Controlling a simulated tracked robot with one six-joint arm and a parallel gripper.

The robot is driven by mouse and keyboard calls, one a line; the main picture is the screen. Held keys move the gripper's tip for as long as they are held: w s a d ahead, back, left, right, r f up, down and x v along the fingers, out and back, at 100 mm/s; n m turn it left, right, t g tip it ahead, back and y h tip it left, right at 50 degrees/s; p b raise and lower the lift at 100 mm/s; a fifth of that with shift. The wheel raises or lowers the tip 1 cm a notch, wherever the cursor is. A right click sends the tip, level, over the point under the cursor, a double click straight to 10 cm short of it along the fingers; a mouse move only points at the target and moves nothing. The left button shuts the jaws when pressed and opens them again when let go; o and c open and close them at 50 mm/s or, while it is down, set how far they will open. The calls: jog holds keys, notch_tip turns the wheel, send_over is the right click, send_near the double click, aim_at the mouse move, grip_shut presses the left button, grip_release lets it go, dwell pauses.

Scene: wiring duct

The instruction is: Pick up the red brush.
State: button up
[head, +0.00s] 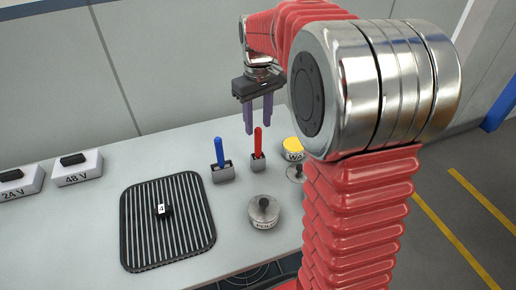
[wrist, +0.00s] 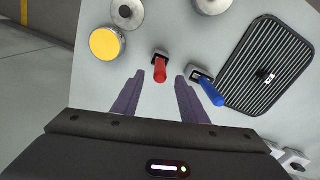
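The red brush (head: 258,142) stands upright in a small grey holder (head: 258,163) on the pale table. In the wrist view the red brush (wrist: 160,72) shows end-on, between and just beyond my gripper's fingers. My gripper (head: 258,128) has two purple fingers pointing down, above and around the top of the brush in the head view. The wrist view shows the fingers (wrist: 157,92) spread apart with a gap between them. Nothing is held. A blue brush (wrist: 211,95) stands in its own holder beside the red one, close to one finger.
A black ribbed mat (head: 135,240) with a small block marked 4 (head: 162,210) lies at left. White boxes marked 24 V (head: 20,182) and 48 V (head: 78,170) sit far left.

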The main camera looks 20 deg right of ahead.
aim_at(258, 146)
jog(key=shift+f, duration=2.4)
jog(key=shift+f, duration=0.1)
jog(key=shift+s+f, duration=0.1)
jog(key=shift+f, duration=2.4)
jog(key=shift+c, duration=0.5)
grip_shut()
